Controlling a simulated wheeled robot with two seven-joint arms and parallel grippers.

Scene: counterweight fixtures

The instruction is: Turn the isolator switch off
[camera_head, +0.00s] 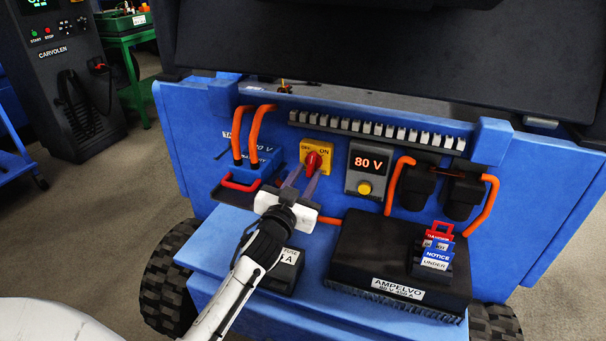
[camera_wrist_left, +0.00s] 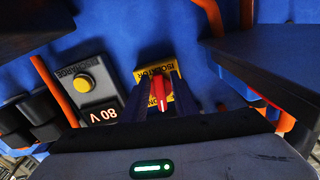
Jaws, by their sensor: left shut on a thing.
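The isolator switch is a red rotary handle (camera_head: 313,161) on a yellow plate (camera_head: 326,149) marked OFF and ON, fixed to the blue panel. My left gripper (camera_head: 302,180) reaches it from below, with its fingers shut on the red handle. In the left wrist view the red handle (camera_wrist_left: 164,95) stands between the two fingers, in front of the yellow plate (camera_wrist_left: 155,72). The fingers partly cover the handle and plate, so I cannot tell its exact setting. My right gripper is not in view.
Right of the switch is a grey unit reading 80 V with a yellow button (camera_head: 364,188). Left of it are orange cables (camera_head: 258,128) and a blue connector with a red handle (camera_head: 240,184). A black AMPELVO box (camera_head: 385,262) and a fuse box (camera_head: 284,272) sit below.

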